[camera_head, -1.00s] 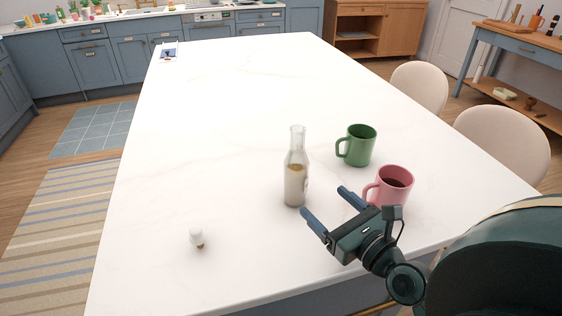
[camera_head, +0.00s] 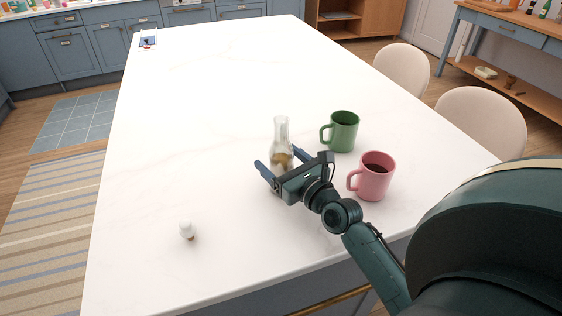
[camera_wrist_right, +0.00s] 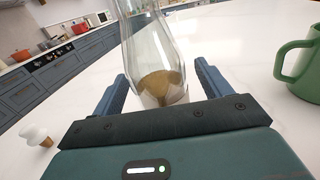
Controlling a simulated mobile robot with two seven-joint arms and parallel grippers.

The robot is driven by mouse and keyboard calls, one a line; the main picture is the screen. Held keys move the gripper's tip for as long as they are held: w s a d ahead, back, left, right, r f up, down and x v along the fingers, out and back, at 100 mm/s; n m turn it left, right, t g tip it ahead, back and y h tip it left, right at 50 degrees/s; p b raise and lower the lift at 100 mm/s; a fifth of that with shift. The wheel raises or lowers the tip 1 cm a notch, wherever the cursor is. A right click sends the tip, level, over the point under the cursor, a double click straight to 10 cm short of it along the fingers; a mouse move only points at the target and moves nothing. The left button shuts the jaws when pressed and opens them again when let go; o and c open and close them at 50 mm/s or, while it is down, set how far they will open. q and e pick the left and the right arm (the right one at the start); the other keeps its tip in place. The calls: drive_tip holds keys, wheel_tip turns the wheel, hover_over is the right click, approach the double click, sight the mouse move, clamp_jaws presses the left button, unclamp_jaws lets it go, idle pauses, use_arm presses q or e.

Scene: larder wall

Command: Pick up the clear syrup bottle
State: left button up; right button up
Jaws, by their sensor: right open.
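The clear syrup bottle (camera_head: 281,134) stands upright on the white table, with amber-brown content low inside it. My right gripper (camera_head: 279,158) is open, its two blue fingers on either side of the bottle's lower body. The right wrist view also shows the bottle (camera_wrist_right: 150,50) between the fingers, with a gap visible at the right finger. The gripper's body hides the bottle's base in the head view. My left gripper does not show.
A small white-topped object (camera_head: 186,230) is at the front left. The table's (camera_head: 190,130) left and far parts are mostly clear.

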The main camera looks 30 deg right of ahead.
drive_tip(key=shift+w, duration=0.9)
drive_tip(key=shift+c, duration=0.3)
drive_tip(key=shift+r, duration=0.1)
drive_tip(key=c, duration=1.3)
